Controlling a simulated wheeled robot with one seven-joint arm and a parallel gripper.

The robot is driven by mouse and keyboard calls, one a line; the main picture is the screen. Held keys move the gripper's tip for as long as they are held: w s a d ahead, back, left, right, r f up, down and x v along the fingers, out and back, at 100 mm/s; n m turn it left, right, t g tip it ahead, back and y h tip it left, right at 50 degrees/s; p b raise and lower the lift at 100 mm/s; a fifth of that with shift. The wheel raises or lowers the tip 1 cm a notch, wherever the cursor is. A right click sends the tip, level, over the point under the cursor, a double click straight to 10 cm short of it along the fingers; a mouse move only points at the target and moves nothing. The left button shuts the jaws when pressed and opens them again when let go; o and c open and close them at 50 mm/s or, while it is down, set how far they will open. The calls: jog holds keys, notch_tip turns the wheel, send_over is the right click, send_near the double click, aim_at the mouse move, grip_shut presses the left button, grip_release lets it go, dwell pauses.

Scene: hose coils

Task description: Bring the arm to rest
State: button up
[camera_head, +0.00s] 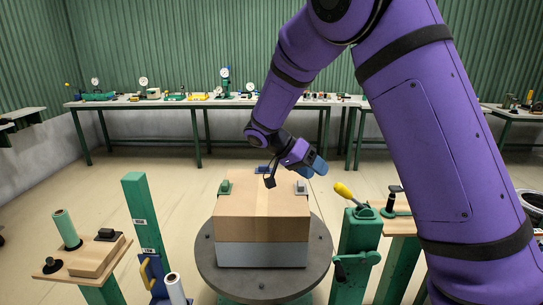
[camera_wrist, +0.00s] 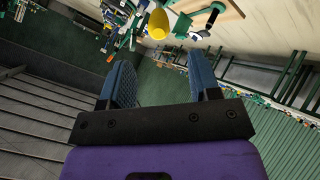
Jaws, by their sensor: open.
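My purple arm reaches in from the upper right in the head view, bent, with my gripper (camera_head: 318,165) above and behind the right rear of a cardboard box. In the wrist view my gripper (camera_wrist: 166,85) has its two blue fingers spread wide apart with nothing between them. In the head view the gripper is small and its fingers are hard to separate. It is apart from the box (camera_head: 262,222), as far as the view shows.
The box stands on a round grey turntable (camera_head: 208,262). A green post with a yellow-handled tool (camera_head: 345,190) stands right of it. A wooden stand (camera_head: 62,268) and a green post (camera_head: 143,215) are at the left. A long bench (camera_head: 200,103) with gauges runs along the back wall.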

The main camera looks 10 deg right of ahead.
jog(key=s+d+r+n+t+y, duration=0.1)
jog(key=s+r+n+t+y, duration=0.1)
jog(key=s, duration=0.8)
jog(key=s+r+n+t+y, duration=0.3)
jog(key=s+r+n, duration=0.3)
jog(key=s, duration=0.4)
jog(key=s+d+r+n+t+y, duration=0.1)
jog(key=s+r+n+t+y, duration=0.2)
jog(key=s+r, duration=0.3)
jog(key=s+n+y, duration=0.1)
jog(key=s, duration=0.4)
jog(key=shift+d+r+y, duration=0.2)
jog(key=shift+d+y, duration=0.1)
jog(key=shift+y, duration=0.1)
